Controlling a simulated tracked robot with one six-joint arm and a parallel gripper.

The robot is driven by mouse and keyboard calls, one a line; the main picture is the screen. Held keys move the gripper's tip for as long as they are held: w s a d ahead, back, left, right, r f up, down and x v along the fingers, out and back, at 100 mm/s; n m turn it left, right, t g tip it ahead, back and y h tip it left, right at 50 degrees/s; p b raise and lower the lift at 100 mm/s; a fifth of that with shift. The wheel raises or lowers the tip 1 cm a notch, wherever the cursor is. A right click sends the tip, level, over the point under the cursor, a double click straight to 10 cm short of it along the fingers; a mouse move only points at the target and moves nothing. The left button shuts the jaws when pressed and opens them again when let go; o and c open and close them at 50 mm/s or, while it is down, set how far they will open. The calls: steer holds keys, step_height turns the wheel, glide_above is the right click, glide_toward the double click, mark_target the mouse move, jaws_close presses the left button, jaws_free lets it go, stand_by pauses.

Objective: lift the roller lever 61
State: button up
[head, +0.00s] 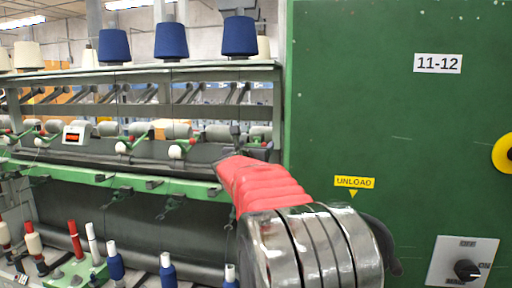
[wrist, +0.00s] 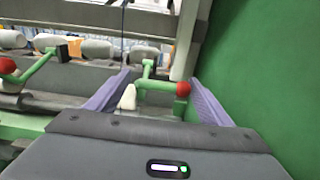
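In the wrist view a green roller lever (wrist: 158,85) with a red ball end lies between my fingers. A pale tapered piece is at its left. I see no number 61 on it. My gripper (wrist: 160,76) is open, one purple finger to the left of the lever and one to the right of the red ball. I cannot tell whether the fingers touch it. In the head view my red-sleeved arm reaches to the right end of the machine's lever row and hides most of that lever and the gripper.
A green cabinet wall (head: 390,110) stands close on the right, also near my right finger. Another lever with a red ball (wrist: 7,66) is at the left. Grey rollers (head: 178,131) line the machine. Blue cones (head: 171,41) stand above and bobbins (head: 115,262) below.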

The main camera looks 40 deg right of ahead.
steer(key=c, duration=1.4)
steer(key=shift+o, duration=0.4)
steer(key=shift+d, duration=0.1)
steer(key=shift+w+a, duration=0.1)
steer(key=shift+a, duration=0.1)
steer(key=shift+c, duration=0.2)
